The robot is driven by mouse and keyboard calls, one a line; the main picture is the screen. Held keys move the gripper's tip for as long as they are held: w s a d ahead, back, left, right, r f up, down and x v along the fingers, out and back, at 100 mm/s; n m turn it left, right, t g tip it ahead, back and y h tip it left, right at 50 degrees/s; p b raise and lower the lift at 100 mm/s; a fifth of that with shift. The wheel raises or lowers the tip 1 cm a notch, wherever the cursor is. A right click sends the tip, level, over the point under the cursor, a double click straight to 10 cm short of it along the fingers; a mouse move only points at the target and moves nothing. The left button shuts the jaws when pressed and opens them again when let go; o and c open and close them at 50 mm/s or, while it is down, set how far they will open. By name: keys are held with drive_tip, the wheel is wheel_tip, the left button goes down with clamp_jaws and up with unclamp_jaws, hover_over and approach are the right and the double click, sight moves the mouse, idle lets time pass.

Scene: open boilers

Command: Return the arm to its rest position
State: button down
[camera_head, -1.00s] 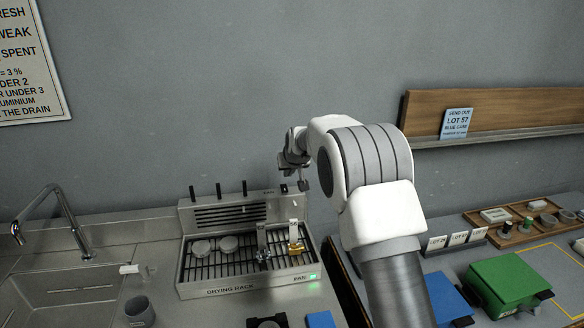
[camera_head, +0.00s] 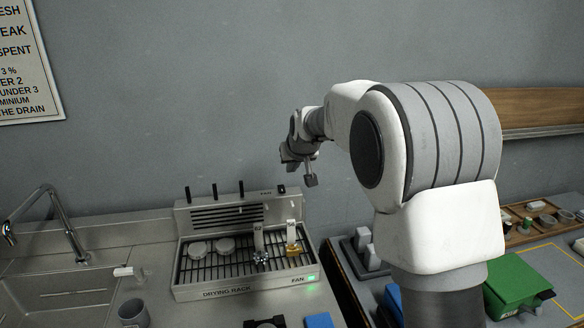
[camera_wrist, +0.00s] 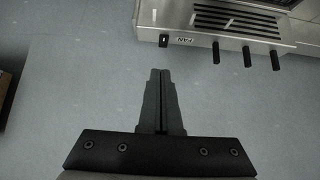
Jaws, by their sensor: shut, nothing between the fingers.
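My arm rises large on the right of the head view, bent at the elbow, with its forearm reaching left. My gripper (camera_head: 309,181) hangs in the air above and to the right of the drying rack (camera_head: 247,290). In the wrist view the fingers of my gripper (camera_wrist: 160,72) are together with nothing between them. The wrist view faces the grey wall, and the back panel of the rack (camera_wrist: 218,42) shows at its top, apart from the fingers.
Discs (camera_head: 211,246) and two tagged items, one gold (camera_head: 293,249), lie on the rack. A sink with a tap (camera_head: 62,220) and a grey cup (camera_head: 134,312) are at left. A green case (camera_head: 515,285) and a tray (camera_head: 520,236) are at right, partly behind my arm.

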drive_tip(key=s+d+r+m+g, duration=0.1)
drive_tip(key=s+d+r, duration=0.3)
drive_tip(key=s, duration=0.6)
drive_tip(key=s+d+r, duration=0.3)
drive_tip(key=s+d, duration=0.1)
drive_tip(key=s, duration=0.6)
drive_tip(key=s+d+f+g, duration=0.1)
drive_tip(key=s+d+f, duration=0.1)
drive_tip(key=s, duration=0.9)
drive_tip(key=s+d+f+m+h, duration=0.1)
drive_tip(key=s+d+f, duration=0.1)
drive_tip(key=s, duration=1)
drive_tip(key=shift+d+f+g+h, duration=0.3)
drive_tip(key=shift+f+g, duration=0.1)
drive_tip(key=shift+f, duration=0.35)
